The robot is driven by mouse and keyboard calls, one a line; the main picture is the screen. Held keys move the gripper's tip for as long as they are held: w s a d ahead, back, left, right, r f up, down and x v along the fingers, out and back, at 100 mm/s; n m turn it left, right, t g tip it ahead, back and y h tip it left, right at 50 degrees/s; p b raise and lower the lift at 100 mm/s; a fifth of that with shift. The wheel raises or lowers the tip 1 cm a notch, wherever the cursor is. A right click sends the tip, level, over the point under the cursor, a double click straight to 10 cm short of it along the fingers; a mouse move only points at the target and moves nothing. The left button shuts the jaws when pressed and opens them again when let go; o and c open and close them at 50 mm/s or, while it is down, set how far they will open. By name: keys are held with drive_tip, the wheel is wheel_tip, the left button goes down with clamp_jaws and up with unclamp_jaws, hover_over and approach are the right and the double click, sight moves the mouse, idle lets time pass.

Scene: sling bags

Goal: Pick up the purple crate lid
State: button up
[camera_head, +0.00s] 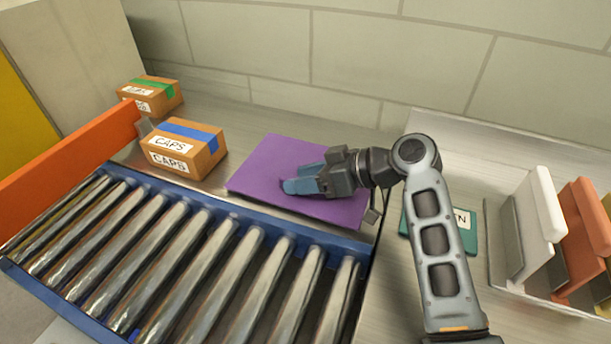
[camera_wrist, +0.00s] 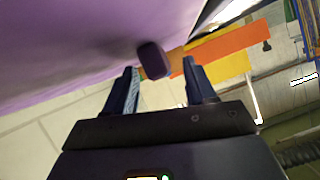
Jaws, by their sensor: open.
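The purple crate lid (camera_head: 268,165) lies flat on the grey counter, just behind the roller conveyor. My gripper (camera_head: 302,182) is over the lid, reaching in from the right, with its blue fingers low over the surface. In the wrist view the lid (camera_wrist: 65,45) fills the upper left, and a dark purple knob (camera_wrist: 153,60) projects from it. My open gripper (camera_wrist: 159,64) has one finger on each side of the knob, with visible gaps. In the head view, my gripper hides the knob and part of the lid's right side.
A box labelled CAPS (camera_head: 185,148) with blue tape stands left of the lid. A green-taped box (camera_head: 150,93) is farther back. The roller conveyor (camera_head: 190,250) runs in front. A teal labelled item (camera_head: 467,240) and a rack with upright panels (camera_head: 540,215) are right.

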clamp_jaws()
idle(0.3)
